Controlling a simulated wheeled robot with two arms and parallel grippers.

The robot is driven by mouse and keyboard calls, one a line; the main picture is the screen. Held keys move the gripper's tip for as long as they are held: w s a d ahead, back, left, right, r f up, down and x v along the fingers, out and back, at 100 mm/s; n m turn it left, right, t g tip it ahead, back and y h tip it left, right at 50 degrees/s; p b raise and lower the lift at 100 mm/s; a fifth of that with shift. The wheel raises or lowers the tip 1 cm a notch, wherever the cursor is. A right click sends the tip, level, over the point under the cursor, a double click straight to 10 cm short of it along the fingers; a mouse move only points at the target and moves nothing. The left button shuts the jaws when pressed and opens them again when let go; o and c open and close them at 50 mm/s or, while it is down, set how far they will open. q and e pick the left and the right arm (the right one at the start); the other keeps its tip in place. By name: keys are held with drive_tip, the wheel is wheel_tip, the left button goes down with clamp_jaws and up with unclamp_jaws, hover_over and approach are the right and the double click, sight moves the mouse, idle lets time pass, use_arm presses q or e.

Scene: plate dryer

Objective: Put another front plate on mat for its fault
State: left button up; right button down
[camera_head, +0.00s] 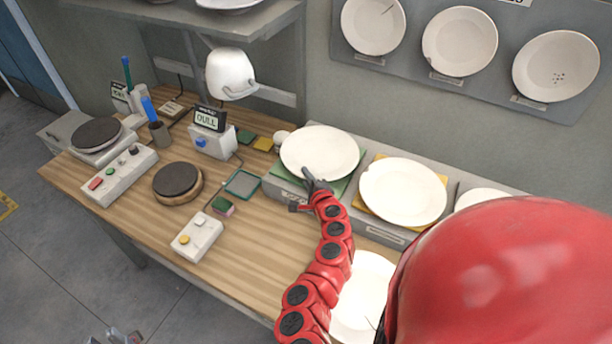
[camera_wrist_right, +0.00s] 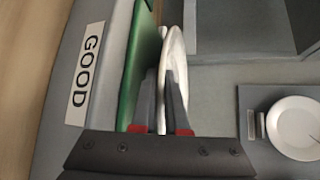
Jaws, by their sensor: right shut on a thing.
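A white plate (camera_head: 320,152) is at the green mat (camera_head: 350,180) on the left grey stand. My right gripper (camera_head: 312,184) is at this plate's near edge, shut on its rim. In the right wrist view the fingers (camera_wrist_right: 165,105) are on either side of the plate (camera_wrist_right: 174,65), close to the green mat (camera_wrist_right: 143,60), beside a GOOD label (camera_wrist_right: 84,75). Another plate (camera_head: 402,192) lies on a yellow mat (camera_head: 443,180). A third plate (camera_head: 482,197) is mostly hidden. A front plate (camera_head: 360,298) with a dark line lies partly behind my arm. My left gripper (camera_head: 115,338) barely shows at the bottom edge.
Sample plates (camera_head: 373,25) with different marks hang on the wall board. A lamp (camera_head: 230,73), a DULL display (camera_head: 209,118), a round dark pad (camera_head: 177,179) and button boxes (camera_head: 196,236) occupy the table's left. Bare wood (camera_head: 265,245) lies left of my right arm.

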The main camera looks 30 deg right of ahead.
drive_tip(key=c, duration=1.2)
unclamp_jaws()
drive_tip(key=shift+r, duration=0.15)
drive_tip(key=shift+s+a, duration=0.1)
drive_tip(key=shift+s, duration=0.2)
drive_tip(key=b+v, duration=0.1)
drive_tip(key=v, duration=1)
drive_tip(key=shift+s, duration=0.2)
